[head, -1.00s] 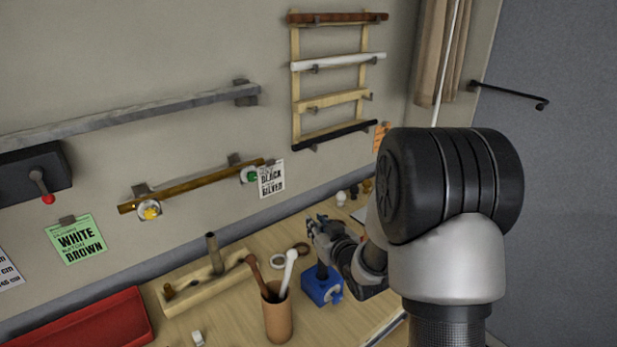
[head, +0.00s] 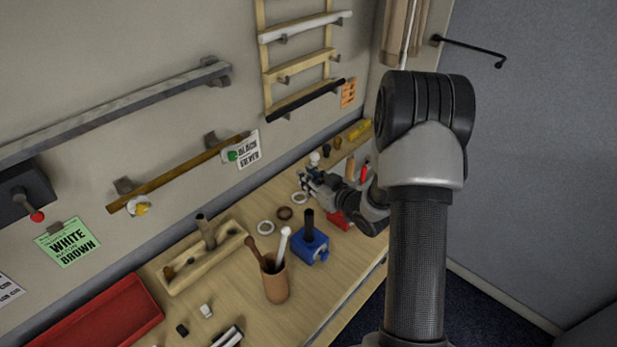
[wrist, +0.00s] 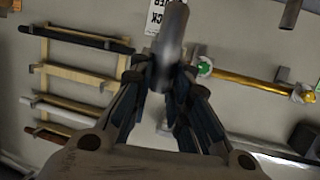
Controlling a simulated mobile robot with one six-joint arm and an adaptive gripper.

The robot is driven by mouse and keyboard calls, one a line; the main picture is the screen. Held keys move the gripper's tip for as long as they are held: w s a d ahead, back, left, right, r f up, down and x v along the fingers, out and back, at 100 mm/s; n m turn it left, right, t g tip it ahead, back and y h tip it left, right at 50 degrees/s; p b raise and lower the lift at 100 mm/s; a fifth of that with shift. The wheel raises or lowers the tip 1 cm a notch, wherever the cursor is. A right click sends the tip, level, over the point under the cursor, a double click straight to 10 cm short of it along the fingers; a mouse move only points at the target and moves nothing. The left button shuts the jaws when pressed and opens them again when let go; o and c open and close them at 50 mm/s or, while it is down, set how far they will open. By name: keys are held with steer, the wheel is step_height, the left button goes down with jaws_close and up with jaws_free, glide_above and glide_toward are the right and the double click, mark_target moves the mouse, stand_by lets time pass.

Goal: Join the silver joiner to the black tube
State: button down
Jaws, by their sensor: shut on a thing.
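The black tube (head: 309,224) stands upright in the blue clamp block (head: 311,246) on the table, its top end free. My gripper (head: 312,182) is beyond it, towards the wall, apart from the tube. In the wrist view my gripper (wrist: 168,82) is shut on a grey metallic cylinder, which looks like the silver joiner (wrist: 172,40). In the head view the held piece is too small to make out.
A cup with brown and white sticks (head: 276,281) stands left of the clamp. A wooden block with an upright tube (head: 207,236), rings (head: 266,228) and a red tray (head: 104,322) lie further left. A red item (head: 339,220) is right of the clamp. A wall rack (head: 268,75) rises behind.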

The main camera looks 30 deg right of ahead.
steer(key=shift+b, duration=0.35)
step_height(320, 180, down, 6)
steer(key=b, duration=0.5)
steer(key=shift+r, duration=0.1)
steer(key=shift+b, duration=0.65)
stand_by(1.3)
steer(key=shift+f+b, duration=2.25)
steer(key=shift+f, duration=0.1)
steer(key=c, duration=1.4)
jaws_free()
steer(key=shift+c, duration=0.2)
steer(key=v, duration=1.2)
